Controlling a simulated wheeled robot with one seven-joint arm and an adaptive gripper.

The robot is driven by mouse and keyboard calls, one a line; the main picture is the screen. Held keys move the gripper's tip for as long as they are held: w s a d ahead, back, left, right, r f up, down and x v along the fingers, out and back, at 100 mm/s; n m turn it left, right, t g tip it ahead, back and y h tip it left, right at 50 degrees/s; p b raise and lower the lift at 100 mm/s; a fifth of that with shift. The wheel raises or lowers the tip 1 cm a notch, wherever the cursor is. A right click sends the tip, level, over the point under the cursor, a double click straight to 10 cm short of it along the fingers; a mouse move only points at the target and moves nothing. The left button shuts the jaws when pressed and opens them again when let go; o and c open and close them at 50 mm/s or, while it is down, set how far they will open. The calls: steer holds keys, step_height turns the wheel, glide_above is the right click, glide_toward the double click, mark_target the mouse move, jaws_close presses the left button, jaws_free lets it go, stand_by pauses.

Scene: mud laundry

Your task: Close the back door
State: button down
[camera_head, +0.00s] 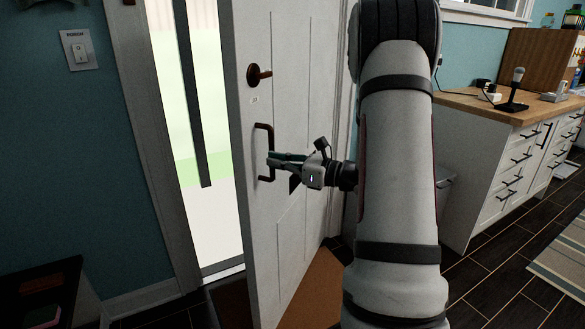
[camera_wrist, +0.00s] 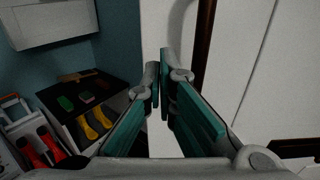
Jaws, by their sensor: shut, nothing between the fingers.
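The back door (camera_head: 295,75) is white and panelled and stands ajar. A bright gap to the outside shows between its free edge and the frame on the left. In the wrist view, my gripper's teal fingers (camera_wrist: 163,78) meet near the tips, and the white door (camera_wrist: 245,60) fills the right side.
A dark bench (camera_wrist: 90,95) with boots and small coloured items stands left of the doorway. A white cabinet with a wooden counter (camera_head: 490,105) is at the right. A brown mat (camera_head: 312,290) lies by the door. Dark tiled floor (camera_head: 480,275) is clear at the right.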

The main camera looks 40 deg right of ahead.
mark_target(250, 156)
steer(key=shift+b+x, duration=0.3)
steer(key=shift+x, duration=2.35)
